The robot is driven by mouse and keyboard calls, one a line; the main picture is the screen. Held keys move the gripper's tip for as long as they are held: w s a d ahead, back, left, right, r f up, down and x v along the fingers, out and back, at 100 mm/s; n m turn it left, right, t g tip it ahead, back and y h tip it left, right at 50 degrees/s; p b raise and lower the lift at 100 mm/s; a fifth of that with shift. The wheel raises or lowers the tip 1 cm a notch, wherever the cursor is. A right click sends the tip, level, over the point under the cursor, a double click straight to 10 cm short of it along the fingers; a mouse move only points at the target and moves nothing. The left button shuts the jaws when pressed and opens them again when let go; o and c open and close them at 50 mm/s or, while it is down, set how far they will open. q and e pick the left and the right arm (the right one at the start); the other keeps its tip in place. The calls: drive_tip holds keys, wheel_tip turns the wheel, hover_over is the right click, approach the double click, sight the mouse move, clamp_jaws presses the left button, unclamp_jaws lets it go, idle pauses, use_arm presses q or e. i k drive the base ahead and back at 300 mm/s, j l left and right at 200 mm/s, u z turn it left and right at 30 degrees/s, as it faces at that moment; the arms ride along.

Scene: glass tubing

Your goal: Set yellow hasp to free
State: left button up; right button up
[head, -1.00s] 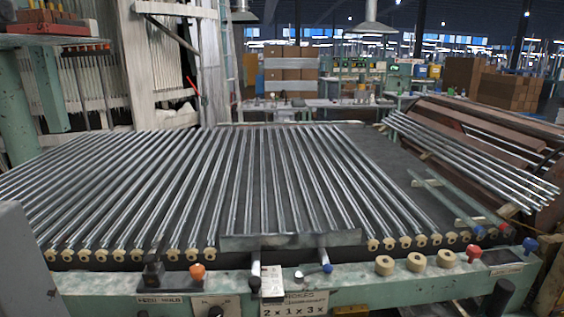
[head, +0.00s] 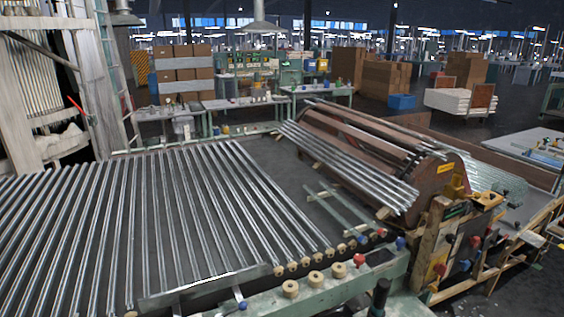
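A small yellow fitting (head: 455,187) sits at the front end of the brown drum (head: 424,192), by the wooden frame on the right of the head view. It looks like the yellow hasp, but it is too small to tell how it is set. Neither of my grippers is in view.
A wide rack of glass tubes (head: 170,215) fills the left, with a green front rail (head: 340,295) carrying several knobs and rollers. A wooden-framed control stand (head: 440,225) with red and blue knobs is at right. Dark floor is open behind.

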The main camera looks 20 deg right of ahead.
sight(432, 287)
drive_tip(key=z, duration=1.7)
